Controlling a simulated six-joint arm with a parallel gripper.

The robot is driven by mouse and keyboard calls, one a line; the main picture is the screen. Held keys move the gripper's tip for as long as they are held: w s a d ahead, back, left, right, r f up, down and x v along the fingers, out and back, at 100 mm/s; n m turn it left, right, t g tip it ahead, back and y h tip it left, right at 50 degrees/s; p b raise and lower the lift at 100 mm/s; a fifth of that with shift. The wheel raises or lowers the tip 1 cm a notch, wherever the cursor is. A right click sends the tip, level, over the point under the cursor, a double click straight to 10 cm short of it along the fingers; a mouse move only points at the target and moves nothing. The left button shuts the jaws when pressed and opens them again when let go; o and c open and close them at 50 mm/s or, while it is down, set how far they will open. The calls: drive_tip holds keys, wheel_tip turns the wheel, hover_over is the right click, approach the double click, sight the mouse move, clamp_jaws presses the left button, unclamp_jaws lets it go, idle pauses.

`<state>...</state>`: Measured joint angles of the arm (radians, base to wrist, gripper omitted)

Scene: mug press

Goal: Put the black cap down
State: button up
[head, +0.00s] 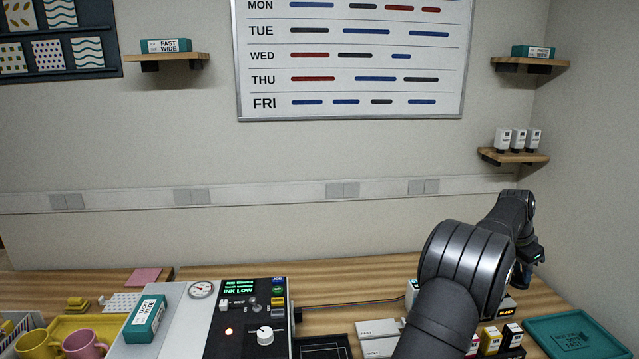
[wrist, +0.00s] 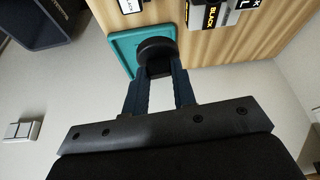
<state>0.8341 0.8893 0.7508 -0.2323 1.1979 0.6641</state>
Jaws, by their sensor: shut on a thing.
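My gripper (wrist: 157,75) is shut on the black cap (wrist: 155,48), a round dark piece held between the two blue fingertips in the wrist view. Behind the cap in that view is the teal tray (wrist: 124,42), and the cap overlaps its inner area; I cannot tell the gap between them. In the head view my gripper (head: 525,273) is at the right, beyond the teal tray (head: 610,350) in the picture. The cap cannot be made out there.
Ink cartridges (head: 511,336) stand left of the tray; one labelled BLACK (wrist: 207,17) shows close to the cap in the wrist view. The press with its control panel (head: 245,320), a teal box (head: 146,318) and mugs (head: 84,345) are at the left. Wood shelves (head: 513,157) hang on the wall.

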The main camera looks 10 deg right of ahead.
drive_tip(key=s+a+r+n+t+y, duration=0.1)
drive_tip(key=s+a+r+n+t, duration=0.2)
drive_tip(key=a, duration=0.9)
drive_tip(key=s+a+r+n, duration=0.3)
drive_tip(key=s+a+n, duration=0.25)
drive_tip(key=a, duration=0.65)
drive_tip(key=w+d+f, duration=1.1)
drive_tip(key=d+f, duration=0.2)
drive_tip(key=f, duration=0.2)
drive_tip(key=shift+m, duration=0.45)
drive_tip(key=shift+w+d+f, duration=0.1)
drive_tip(key=shift+f, duration=2.65)
drive_tip(key=shift+w+d+f, duration=0.1)
drive_tip(key=shift+f, duration=2.6)
drive_tip(key=shift+f, duration=0.15)
drive_tip(key=shift+f, duration=0.35)
drive_tip(key=shift+f, duration=0.1)
